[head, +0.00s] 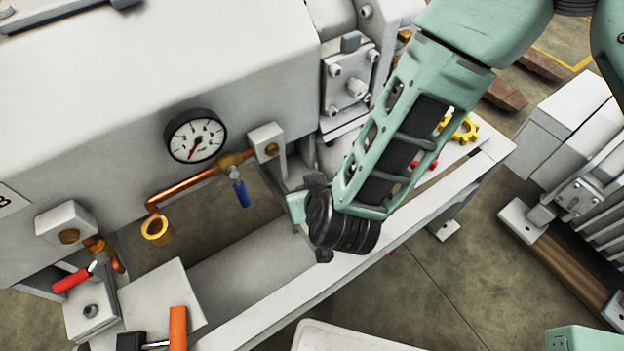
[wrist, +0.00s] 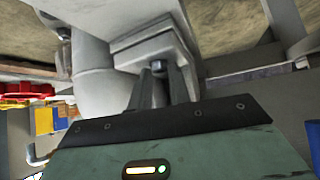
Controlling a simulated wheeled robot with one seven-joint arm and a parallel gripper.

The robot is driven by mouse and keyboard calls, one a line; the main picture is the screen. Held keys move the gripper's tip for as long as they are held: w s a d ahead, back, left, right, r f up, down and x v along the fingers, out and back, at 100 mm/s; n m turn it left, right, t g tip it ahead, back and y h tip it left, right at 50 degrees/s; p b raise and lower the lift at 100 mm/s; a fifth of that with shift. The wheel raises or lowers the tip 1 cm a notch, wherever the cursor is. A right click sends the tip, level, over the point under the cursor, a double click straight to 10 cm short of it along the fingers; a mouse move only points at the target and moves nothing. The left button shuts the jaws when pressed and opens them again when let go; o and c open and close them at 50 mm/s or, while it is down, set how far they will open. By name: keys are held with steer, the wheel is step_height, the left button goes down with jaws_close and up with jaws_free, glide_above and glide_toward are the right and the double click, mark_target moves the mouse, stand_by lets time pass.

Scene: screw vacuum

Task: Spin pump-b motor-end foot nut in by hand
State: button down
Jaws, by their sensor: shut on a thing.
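Pump-b (head: 130,75) is the large pale grey housing with a letter B plate at the left of the head view. My gripper (head: 297,207) reaches in low beside its right end, and its fingertips are mostly hidden there. In the wrist view my gripper (wrist: 158,82) has its two dark fingers close together, shut on a small dark nut (wrist: 160,67). The nut is at the pale grey foot (wrist: 152,50). The fingers cover much of the nut, so its threads and how far it sits on the stud cannot be seen.
A pressure gauge (head: 195,136), a copper pipe (head: 185,186) and a blue-handled valve (head: 241,192) are left of my gripper. A red-handled valve (head: 72,279) is at lower left. A yellow gear-shaped part (head: 463,129) lies on the frame to the right. Open floor lies in front.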

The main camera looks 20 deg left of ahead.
steer(key=m+h+p, duration=0.1)
steer(key=m+p, duration=0.1)
steer(key=m+t+h+p, duration=0.1)
steer(key=shift+s+a+r+m+h+p, duration=0.2)
steer(key=shift+a+r+m+h+p, duration=0.1)
steer(key=shift+a+p, duration=0.05)
steer(key=shift+a+f+m+t+h+p, duration=0.1)
steer(key=shift+a+m+t+h+p, duration=0.05)
steer(key=shift+m+h+p, duration=0.6)
steer(key=shift+a+f+m+t+h+p, duration=0.15)
steer(key=shift+m+h+p, duration=0.4)
steer(key=shift+m+p, duration=0.35)
steer(key=c, duration=1.3)
jaws_free()
steer(key=p+v, duration=0.3)
steer(key=v, duration=1.4)
steer(key=shift+s+r, duration=0.1)
steer(key=shift+r, duration=0.05)
